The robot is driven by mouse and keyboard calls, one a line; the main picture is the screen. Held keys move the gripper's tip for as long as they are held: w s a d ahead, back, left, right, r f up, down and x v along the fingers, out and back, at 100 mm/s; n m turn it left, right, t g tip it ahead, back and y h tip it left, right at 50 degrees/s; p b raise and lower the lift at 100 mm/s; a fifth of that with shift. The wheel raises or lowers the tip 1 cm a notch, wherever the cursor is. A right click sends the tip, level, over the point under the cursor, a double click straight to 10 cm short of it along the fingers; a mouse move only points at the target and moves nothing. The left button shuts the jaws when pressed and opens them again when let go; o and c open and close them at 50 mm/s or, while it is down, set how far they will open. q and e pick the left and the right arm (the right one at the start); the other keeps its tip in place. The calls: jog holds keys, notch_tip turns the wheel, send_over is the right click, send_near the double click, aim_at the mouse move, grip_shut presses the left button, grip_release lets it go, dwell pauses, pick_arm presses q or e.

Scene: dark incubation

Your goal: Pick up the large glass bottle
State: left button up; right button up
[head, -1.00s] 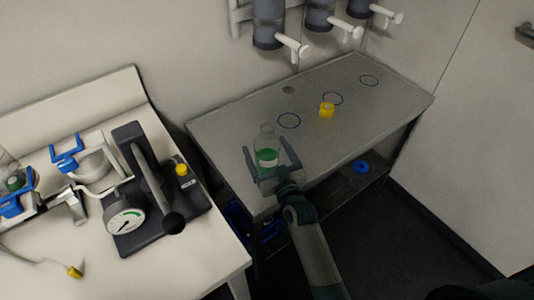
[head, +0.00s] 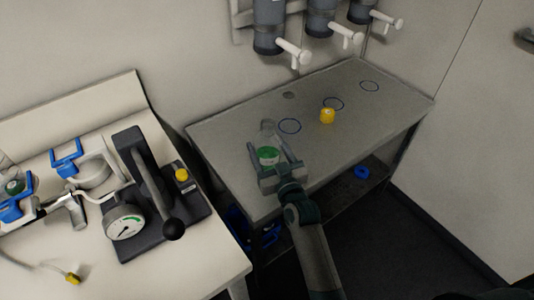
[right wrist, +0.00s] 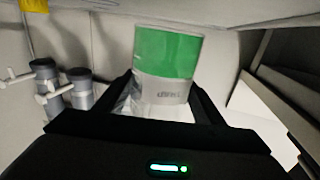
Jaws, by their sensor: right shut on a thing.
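The large glass bottle (head: 268,155) is clear with a green and white label. It is on or just above the front left of the grey metal table (head: 225,127); I cannot tell whether it touches the top. My right gripper (head: 271,155) is shut on the bottle, with one finger on each side. In the right wrist view the bottle (right wrist: 168,60) stands between the two dark fingers (right wrist: 166,98), its green label facing the camera. My left gripper is not in view.
A yellow cap-like object (head: 327,116) stands on the table near the printed circles. Dispensers with white levers (head: 294,52) hang above. A white bench (head: 190,262) at left carries a black gauge device (head: 150,195) and blue clamps (head: 66,160). The table's right part is clear.

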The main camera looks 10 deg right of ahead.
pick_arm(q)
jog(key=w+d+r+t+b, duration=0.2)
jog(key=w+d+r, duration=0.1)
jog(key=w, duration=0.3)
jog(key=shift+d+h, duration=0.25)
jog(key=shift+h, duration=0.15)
pick_arm(e)
jog(key=w+d+r, duration=0.3)
jog(key=d+r, duration=0.4)
jog(key=d, duration=0.4)
jog(key=shift+w+r, duration=0.35)
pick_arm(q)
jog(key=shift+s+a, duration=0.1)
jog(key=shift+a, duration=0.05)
